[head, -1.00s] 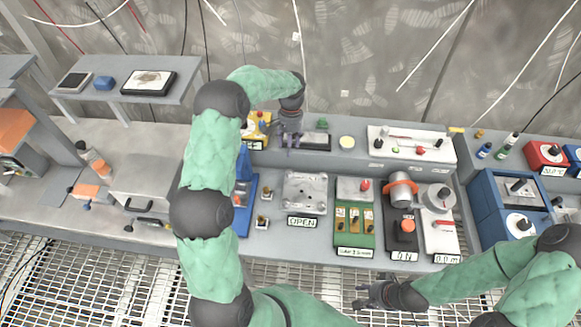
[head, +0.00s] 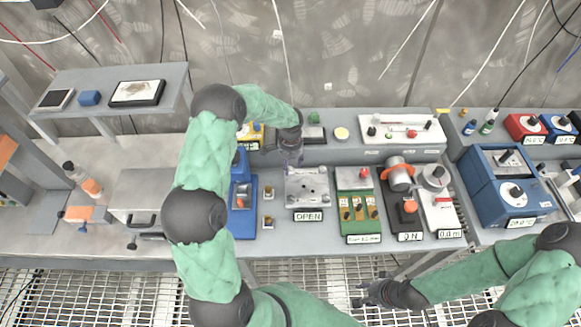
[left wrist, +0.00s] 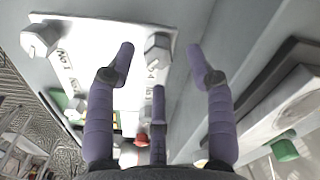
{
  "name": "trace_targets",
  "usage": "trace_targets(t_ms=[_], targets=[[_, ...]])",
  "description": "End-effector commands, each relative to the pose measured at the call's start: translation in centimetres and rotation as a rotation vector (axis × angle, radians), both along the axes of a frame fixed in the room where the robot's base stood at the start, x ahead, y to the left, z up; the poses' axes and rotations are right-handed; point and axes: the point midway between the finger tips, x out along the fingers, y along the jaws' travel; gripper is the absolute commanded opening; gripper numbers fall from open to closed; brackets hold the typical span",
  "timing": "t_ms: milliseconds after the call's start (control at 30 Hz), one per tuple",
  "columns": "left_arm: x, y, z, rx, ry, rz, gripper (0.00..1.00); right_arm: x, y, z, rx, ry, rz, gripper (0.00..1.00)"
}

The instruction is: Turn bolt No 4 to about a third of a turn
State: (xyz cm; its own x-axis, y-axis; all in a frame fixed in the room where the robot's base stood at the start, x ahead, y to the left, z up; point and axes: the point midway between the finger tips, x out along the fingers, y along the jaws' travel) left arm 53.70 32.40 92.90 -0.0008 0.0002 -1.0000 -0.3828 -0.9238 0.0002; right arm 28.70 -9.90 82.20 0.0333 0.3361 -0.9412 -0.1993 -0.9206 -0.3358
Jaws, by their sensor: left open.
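The pale bolt plate (head: 306,188) lies on the bench, behind the OPEN sign. My left gripper (head: 292,162) is above its back edge, pointing down. In the left wrist view the plate (left wrist: 105,45) carries a hex bolt (left wrist: 157,50) whose label looks like No 4, partly hard to read. Another hex bolt (left wrist: 40,38) sits at its far left, by a label like No 1. The left gripper's purple fingers (left wrist: 160,75) are spread and empty, with the near bolt beyond and between them, apart from it. My right gripper (head: 362,293) is empty, its fingers apart, in front of the bench.
Right of the plate stand a green fuse panel (head: 362,212), a dark switch box (head: 405,213) and a blue device (head: 500,185). A blue stand (head: 243,215) is left of it. A raised back ledge (head: 345,150) runs behind the plate, close to the left gripper.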

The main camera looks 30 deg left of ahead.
Motion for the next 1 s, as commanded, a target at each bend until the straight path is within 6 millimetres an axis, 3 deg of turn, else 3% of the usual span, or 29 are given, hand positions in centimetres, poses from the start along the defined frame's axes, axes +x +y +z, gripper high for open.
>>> trace_targets(t_ms=[200, 533, 567, 733, 1000], targets=[[0.0, 0.0, -1.9, 0.0, 0.0, 0.002, 0.54, 0.0, 0.0, -0.1, 0.0, 0.0, 0.0, 0.4], [0.0, 0.0, -2.2, 0.0, 0.0, 0.001, 0.54, 0.0, 0.0, -0.1, 0.0, 0.0, 0.0, 0.4], [0.0, 0.0, -2.2, 0.0, 0.0, 0.001, 0.48, 0.0, 0.0, -0.1, 0.0, 0.0, 0.0, 0.4], [0.1, 0.0, -2.2, 0.001, -0.001, 0.001, 0.0, 0.0, 0.0, -0.1, 0.0, 0.0, 0.0, 0.4], [0.2, 0.1, -2.2, 0.001, -0.007, 0.059, 0.0, 0.0, 0.0, -0.9, 0.0, 0.0, 0.0, 0.4]])
